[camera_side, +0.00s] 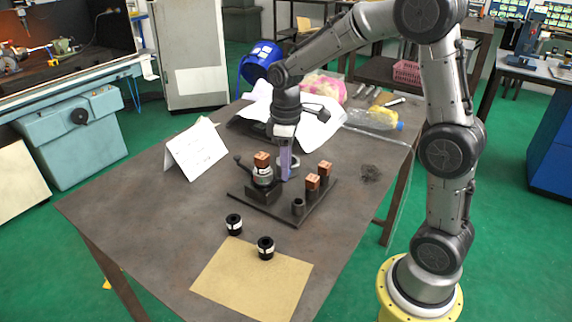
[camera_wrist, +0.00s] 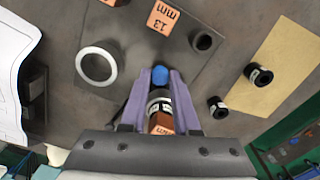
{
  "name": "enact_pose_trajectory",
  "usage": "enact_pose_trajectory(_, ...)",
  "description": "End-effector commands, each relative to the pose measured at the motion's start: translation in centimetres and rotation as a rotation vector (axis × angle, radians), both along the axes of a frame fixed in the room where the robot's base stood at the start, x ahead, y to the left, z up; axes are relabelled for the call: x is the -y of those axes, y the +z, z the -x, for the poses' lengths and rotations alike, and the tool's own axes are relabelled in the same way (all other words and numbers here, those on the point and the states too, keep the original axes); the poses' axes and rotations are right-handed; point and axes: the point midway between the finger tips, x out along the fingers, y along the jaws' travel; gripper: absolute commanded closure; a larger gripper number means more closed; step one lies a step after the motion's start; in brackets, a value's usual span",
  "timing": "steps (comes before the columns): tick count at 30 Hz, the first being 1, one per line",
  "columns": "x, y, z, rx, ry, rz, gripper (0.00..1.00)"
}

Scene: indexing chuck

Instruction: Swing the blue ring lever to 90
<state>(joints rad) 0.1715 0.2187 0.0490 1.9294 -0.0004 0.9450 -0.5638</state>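The chuck (camera_side: 262,184) stands on a dark base plate (camera_side: 240,196), with a copper-coloured block (camera_side: 262,159) upright in its top. A black-knobbed handle (camera_side: 239,160) sticks out to its upper left in the side view. In the wrist view the blue knob (camera_wrist: 160,75) of the ring lever lies between the tips of my gripper's purple fingers (camera_wrist: 161,82). The fingers stand apart, with a narrow gap seen beside the knob. The chuck and block show behind it, between the fingers. In the side view my gripper (camera_side: 286,176) points down just right of the chuck and hides the blue knob. The angle marks are not readable.
Two copper blocks (camera_side: 325,169) (camera_side: 312,182) and a short black post (camera_side: 298,206) stand on the plate's right side. A folded white card (camera_side: 196,150) stands left.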

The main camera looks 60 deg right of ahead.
Motion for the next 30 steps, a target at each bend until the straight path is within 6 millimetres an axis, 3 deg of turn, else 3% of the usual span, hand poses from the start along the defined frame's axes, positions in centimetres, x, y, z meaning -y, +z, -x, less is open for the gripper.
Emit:
enact_pose_trajectory(2, 0.0, 0.0, 0.0, 0.001, 0.0, 0.0, 1.0)
enact_pose_trajectory(17, -0.3, 0.1, 0.1, 0.002, -0.058, 0.0, 1.0)
enact_pose_trajectory(30, -2.2, 0.1, 0.6, 0.004, -0.4, 0.0, 1.0)
